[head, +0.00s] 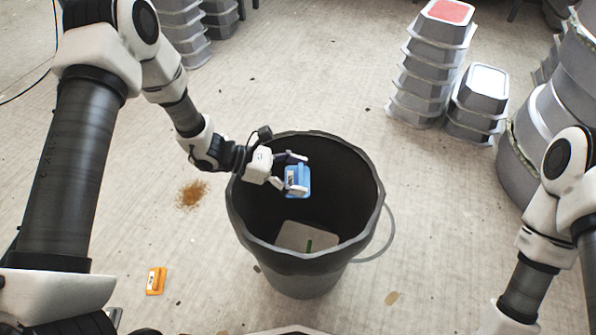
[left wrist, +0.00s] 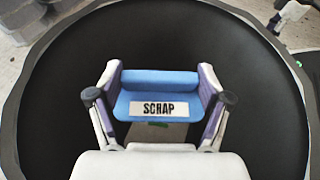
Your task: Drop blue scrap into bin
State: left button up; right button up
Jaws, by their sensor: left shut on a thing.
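The blue scrap (head: 297,181) is a small blue block with a pale label. In the left wrist view the blue scrap (left wrist: 158,92) shows the word SCRAP and sits between both fingers. My left gripper (head: 291,174) is shut on it and holds it over the mouth of the bin. The bin (head: 300,262) is a dark, round bucket with a wire handle at its right side. In the left wrist view the bin's dark inner wall (left wrist: 265,110) surrounds the gripper. My right arm shows at the right edge of the head view, but its gripper is out of sight.
An orange block (head: 156,281) with a label lies on the floor left of the bin. A pale piece with a green mark (head: 300,237) lies inside the bin. Stacks of grey moulds (head: 429,65) stand at the back right. The floor around the bin is mostly clear.

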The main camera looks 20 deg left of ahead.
pick_arm(q)
jog(key=o, duration=0.9)
jog(key=shift+a+r, duration=0.1)
jog(key=shift+a, duration=0.05)
jog(key=v, duration=1.1)
jog(key=shift+s+a+r, duration=0.1)
jog(key=shift+s+a, duration=0.1)
jog(key=shift+a, duration=0.1)
